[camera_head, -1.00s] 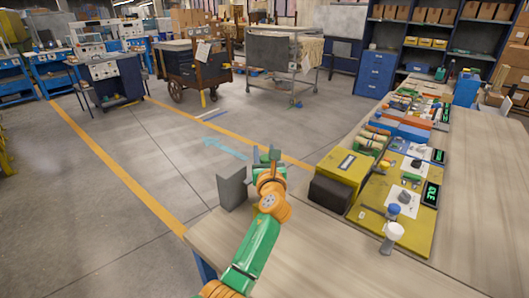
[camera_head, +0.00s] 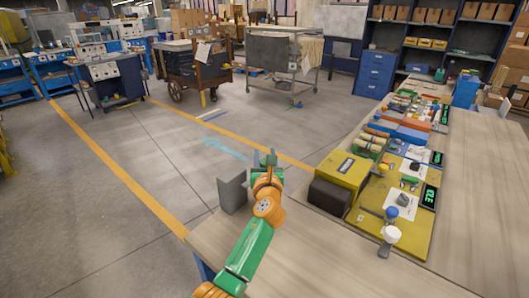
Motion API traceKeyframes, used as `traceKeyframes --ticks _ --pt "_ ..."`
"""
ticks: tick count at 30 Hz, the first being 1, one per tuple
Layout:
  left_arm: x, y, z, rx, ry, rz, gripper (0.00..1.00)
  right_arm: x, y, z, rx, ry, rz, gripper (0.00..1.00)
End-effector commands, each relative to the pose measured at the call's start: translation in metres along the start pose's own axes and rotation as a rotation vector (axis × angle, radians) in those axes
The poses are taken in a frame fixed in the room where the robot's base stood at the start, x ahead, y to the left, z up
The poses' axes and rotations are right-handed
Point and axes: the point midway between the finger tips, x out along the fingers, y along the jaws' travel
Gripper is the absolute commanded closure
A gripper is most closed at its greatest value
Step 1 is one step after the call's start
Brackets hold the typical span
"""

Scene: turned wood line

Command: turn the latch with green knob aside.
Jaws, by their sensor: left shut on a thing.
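My left gripper (camera_head: 265,160) is at the near left edge of the bench, beside an upright dark grey angled plate (camera_head: 233,193). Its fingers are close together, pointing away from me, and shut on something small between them. The latch and its green knob do not show clearly; the fingers and wrist cover that spot, so I cannot tell how far the latch is turned. My right gripper is out of view.
A yellow box (camera_head: 342,171) and a dark block (camera_head: 330,197) stand right of my left arm. The near bench top is clear.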

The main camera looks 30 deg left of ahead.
Motion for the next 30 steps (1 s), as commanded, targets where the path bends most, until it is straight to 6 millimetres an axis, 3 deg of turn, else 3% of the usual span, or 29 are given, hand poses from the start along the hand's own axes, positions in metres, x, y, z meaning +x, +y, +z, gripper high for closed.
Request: traceKeyframes --ticks 3,9,19,30 --pt "0.000 -0.001 0.007 0.007 0.004 -0.069 1.00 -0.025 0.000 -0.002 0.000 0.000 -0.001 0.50" --pt "-0.001 -0.005 0.005 0.008 0.003 -0.209 1.00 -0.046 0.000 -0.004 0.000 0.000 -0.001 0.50" --pt "-0.002 -0.011 0.001 0.004 0.002 -0.394 1.00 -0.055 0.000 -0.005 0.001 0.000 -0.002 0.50" --pt "-0.003 -0.014 0.000 0.001 0.001 -0.464 1.00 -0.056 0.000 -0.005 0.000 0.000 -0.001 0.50"
